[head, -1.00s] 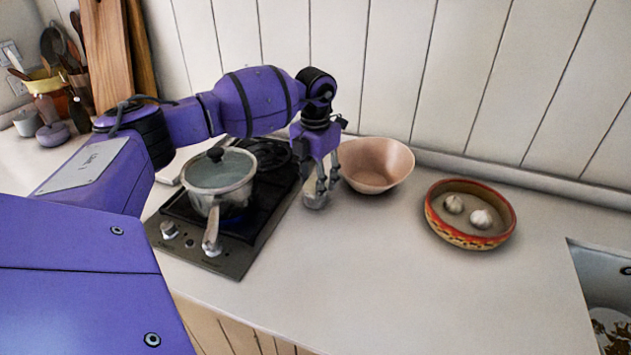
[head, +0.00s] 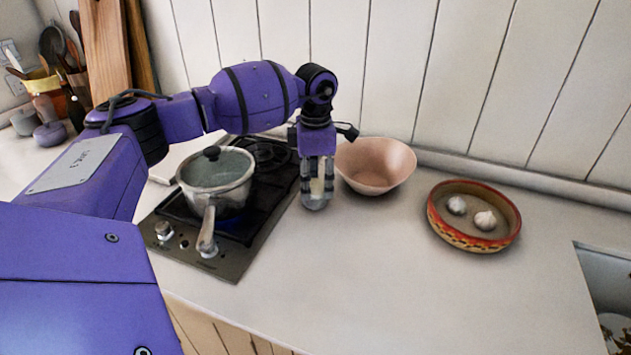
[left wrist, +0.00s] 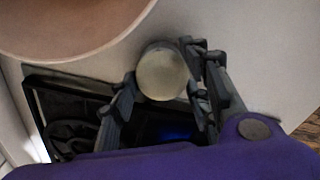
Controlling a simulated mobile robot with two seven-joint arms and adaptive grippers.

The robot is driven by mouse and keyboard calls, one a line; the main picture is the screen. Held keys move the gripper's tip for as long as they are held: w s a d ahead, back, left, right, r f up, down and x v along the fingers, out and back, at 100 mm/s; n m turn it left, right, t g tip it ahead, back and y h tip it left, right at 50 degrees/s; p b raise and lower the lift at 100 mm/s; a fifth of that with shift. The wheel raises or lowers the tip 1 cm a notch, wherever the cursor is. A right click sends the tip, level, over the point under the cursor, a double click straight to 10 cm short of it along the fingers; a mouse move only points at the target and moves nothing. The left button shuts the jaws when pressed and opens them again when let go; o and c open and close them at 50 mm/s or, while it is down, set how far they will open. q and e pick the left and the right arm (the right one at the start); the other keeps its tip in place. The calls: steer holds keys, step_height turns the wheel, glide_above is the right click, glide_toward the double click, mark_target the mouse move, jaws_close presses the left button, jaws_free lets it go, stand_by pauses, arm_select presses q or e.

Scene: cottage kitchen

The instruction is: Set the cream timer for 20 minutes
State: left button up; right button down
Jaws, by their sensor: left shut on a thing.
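The cream timer (head: 317,187) stands on the counter just right of the stove, small and round. My left gripper (head: 317,198) points down over it with a finger on each side, shut on it. In the left wrist view the pale round top of the timer (left wrist: 162,73) shows between the two fingers (left wrist: 165,85). No dial marks can be read on it. The fingers hide part of its sides. My right gripper is in neither view.
A lidded pot (head: 215,178) sits on the black stove (head: 240,230), with a blue glow below. A pink bowl (head: 376,165) stands close right of the gripper. A patterned dish (head: 465,235) holds garlic. The front counter is clear; a sink (head: 605,285) is at right.

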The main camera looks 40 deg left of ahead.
mark_target(316, 183)
arm_select(q)
steer(key=shift+m, duration=0.4)
steer(key=shift+d, duration=0.1)
steer(key=o, duration=1.1)
steer(key=shift+w, duration=0.1)
step_height(316, 183, up, 12)
stand_by(0.4)
